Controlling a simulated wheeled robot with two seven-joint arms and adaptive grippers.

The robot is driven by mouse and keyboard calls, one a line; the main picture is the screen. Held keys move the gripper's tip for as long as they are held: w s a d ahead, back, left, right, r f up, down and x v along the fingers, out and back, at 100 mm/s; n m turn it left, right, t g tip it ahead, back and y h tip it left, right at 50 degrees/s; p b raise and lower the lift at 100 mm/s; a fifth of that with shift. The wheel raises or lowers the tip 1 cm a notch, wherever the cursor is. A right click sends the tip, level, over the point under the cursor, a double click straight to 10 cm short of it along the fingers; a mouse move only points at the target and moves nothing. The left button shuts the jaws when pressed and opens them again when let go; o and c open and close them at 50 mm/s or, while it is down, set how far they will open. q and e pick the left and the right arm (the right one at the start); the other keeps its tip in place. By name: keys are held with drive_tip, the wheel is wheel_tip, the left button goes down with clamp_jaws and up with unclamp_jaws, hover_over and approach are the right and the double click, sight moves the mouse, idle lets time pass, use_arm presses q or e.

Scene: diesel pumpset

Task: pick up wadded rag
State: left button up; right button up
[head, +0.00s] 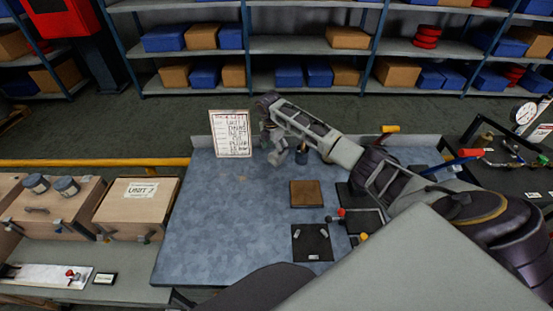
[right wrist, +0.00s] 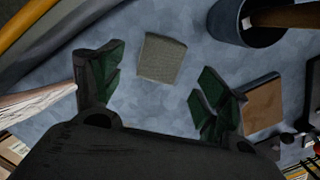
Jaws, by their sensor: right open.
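A small grey-olive squarish piece (right wrist: 162,58), which may be the wadded rag, lies on the blue-grey bench top in the right wrist view. Its shape looks flat-edged rather than crumpled, so I cannot be sure. My right gripper (right wrist: 158,95) is open and empty, with its green-padded fingers spread to either side of and short of this piece. In the head view my right gripper (head: 273,145) hangs over the back of the bench, between the sign and a dark cup. The piece cannot be made out there. My left gripper is not in view.
A framed written sign (head: 230,134) stands left of my right gripper. The dark cup (head: 302,158) stands close on its right. A brown square pad (head: 306,194) and a black mat (head: 312,243) lie nearer. The bench's left part is clear. Wooden boxes (head: 134,203) stand further left.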

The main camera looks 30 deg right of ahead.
sight(276, 155)
drive_tip(key=shift+f, duration=0.1)
drive_tip(key=shift+w+d+f+p, duration=0.15)
drive_tip(key=shift+d+f, duration=0.1)
drive_tip(key=shift+f, duration=1)
drive_tip(key=shift+s+d+f+p, duration=0.1)
drive_tip(key=shift+d+f+p, duration=0.1)
drive_tip(key=shift+f, duration=1.05)
drive_tip(key=shift+c, duration=0.3)
drive_tip(key=c, duration=1)
drive_tip(key=shift+r, duration=0.15)
drive_tip(key=shift+c, duration=0.2)
drive_tip(key=shift+r+b, duration=0.35)
drive_tip(key=shift+r, duration=4.55)
drive_tip(key=shift+w, duration=0.1)
